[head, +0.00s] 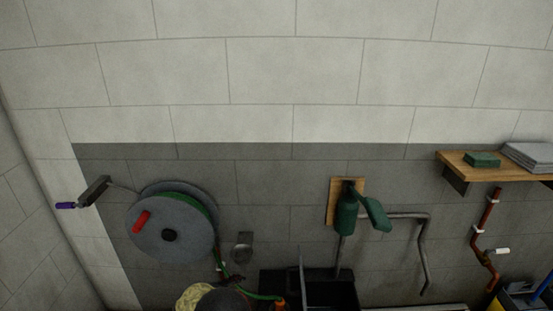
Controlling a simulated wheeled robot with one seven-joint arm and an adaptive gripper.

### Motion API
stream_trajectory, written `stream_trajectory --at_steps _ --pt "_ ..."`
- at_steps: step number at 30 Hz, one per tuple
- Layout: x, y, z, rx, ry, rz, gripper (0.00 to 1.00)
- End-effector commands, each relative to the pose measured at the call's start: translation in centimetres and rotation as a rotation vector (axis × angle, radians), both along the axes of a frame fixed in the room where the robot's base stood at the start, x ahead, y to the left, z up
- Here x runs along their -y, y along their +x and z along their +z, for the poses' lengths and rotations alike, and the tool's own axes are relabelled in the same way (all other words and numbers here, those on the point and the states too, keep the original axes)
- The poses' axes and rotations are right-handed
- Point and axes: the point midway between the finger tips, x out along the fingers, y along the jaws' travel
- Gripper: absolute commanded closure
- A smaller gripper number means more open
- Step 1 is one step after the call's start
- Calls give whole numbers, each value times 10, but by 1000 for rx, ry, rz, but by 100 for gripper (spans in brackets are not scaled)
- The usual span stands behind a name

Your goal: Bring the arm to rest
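My gripper and arm do not show in this head view, so I cannot see how the arm stands or whether the gripper holds anything. The task names no other object.
A hose reel (172,222) with a red handle hangs on the tiled wall at left, beside a purple-ended crank (95,190). A green device (347,212) on a wooden board, grey pipe (424,245), wooden shelf (490,166) and copper pipe (487,222) follow rightward. A black tub (345,292) stands below.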

Motion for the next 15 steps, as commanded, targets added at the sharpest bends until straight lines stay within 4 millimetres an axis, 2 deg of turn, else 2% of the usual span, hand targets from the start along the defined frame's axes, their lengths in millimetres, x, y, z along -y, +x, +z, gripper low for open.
stream_trajectory --at_steps 1,3,7,9,11,15 --pt "-22 5 2 -42 -4 134 64" --pt "-52 6 6 -110 -13 335 64" --pt "-95 -4 35 -224 -48 704 64" --pt "-107 -18 58 -280 -74 894 64" --pt "-111 -34 80 -322 -100 1038 64" --pt "-99 -75 129 -410 -169 1321 64"
